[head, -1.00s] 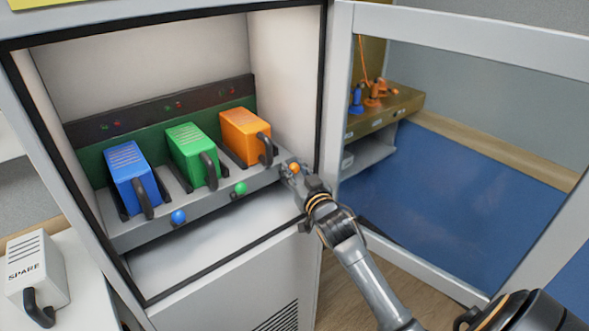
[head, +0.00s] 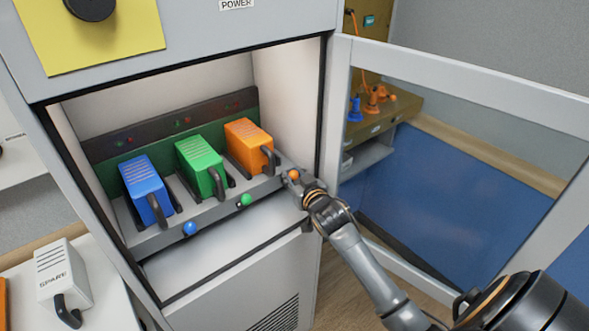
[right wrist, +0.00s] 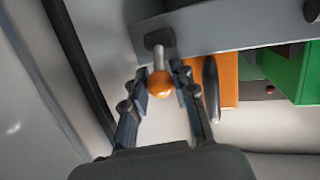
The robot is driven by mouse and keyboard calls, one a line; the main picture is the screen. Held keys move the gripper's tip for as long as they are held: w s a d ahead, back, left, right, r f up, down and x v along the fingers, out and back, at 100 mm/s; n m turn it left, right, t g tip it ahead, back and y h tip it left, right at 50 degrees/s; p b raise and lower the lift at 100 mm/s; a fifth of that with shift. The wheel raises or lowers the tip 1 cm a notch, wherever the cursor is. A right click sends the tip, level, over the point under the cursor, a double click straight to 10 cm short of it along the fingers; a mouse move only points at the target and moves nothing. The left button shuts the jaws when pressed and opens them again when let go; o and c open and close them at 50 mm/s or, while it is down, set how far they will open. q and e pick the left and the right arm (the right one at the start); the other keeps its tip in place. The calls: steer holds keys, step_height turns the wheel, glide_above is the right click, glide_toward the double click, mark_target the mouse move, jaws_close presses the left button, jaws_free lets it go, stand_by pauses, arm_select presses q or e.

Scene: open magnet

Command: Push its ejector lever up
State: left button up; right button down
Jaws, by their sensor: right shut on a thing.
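The ejector lever with the orange ball knob (head: 293,174) sticks out from the grey shelf front, below and to the right of the orange module (head: 246,143). My right gripper (head: 294,177) is shut on this orange knob. In the right wrist view the knob (right wrist: 159,84) sits between the two fingertips (right wrist: 160,88), with its pale stem running into a dark slot. The orange module (right wrist: 231,80) shows behind the right finger. My left gripper is not in view.
Blue (head: 146,187) and green (head: 199,165) modules stand beside the orange one, with a blue knob (head: 190,228) and a green knob (head: 246,200) below. The open cabinet door (head: 458,85) is right of my arm. A white spare module (head: 63,275) stands at lower left.

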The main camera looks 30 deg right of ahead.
steer(key=c, duration=1.3)
jaws_free()
steer(key=shift+c, duration=0.2)
steer(key=v, duration=1.2)
steer(key=shift+f, duration=0.15)
